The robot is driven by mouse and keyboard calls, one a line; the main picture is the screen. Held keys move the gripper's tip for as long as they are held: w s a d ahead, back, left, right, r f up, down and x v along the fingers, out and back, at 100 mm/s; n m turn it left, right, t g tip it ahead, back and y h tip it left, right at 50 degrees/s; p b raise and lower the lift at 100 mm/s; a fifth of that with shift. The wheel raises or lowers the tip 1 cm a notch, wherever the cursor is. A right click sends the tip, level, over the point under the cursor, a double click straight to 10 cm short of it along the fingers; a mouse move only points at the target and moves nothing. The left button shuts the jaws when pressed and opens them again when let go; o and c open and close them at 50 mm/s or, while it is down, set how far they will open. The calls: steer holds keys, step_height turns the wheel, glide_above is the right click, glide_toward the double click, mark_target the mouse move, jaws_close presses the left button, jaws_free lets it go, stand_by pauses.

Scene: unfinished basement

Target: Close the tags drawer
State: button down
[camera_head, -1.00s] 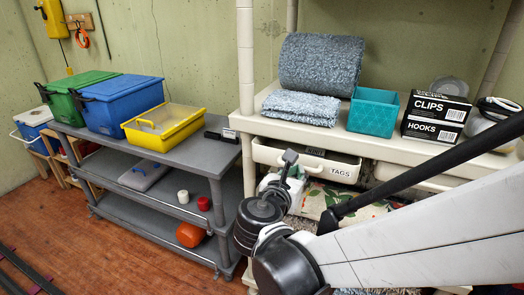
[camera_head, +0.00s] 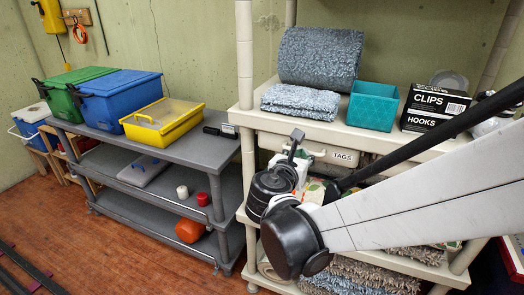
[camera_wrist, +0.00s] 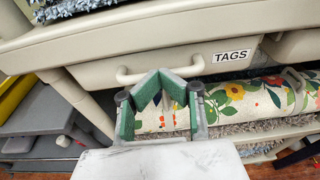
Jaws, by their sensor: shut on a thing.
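The tags drawer (camera_head: 372,159) is a cream drawer under the shelf top, with a black-on-white TAGS label. In the wrist view its front (camera_wrist: 180,55) sits close under the shelf edge, and no opening into it shows. Its pale bar handle (camera_wrist: 128,76) runs across the front, left of the label. My gripper (camera_wrist: 160,74) has its green-padded fingers drawn together at the tips on the middle of this handle, hiding part of it.
The cream shelf (camera_head: 390,140) carries grey towels (camera_head: 320,60), a teal bin (camera_head: 373,106) and a CLIPS box (camera_head: 435,108). A floral roll (camera_wrist: 240,103) lies below the drawer. A grey cart (camera_head: 190,150) with a yellow bin (camera_head: 163,120) stands to the left.

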steer(key=p+v, duration=0.3)
steer(key=v, duration=1.1)
steer(key=s+d+f+m+g+y+p, duration=0.1)
steer(key=s+d+m+g+y+p, duration=0.3)
steer(key=d+m, duration=0.8)
steer(key=s+r+m+g+y, duration=0.1)
steer(key=s+m, duration=0.2)
steer(key=m, duration=0.6)
steer(key=s+d+r+m+g+y+p, duration=0.1)
steer(key=s+m, duration=0.3)
steer(key=m, duration=0.5)
steer(key=shift+s+d+r+m+g+y, duration=0.25)
steer(key=shift+r+m+g+y, duration=0.15)
steer(key=shift+r+g, duration=0.35)
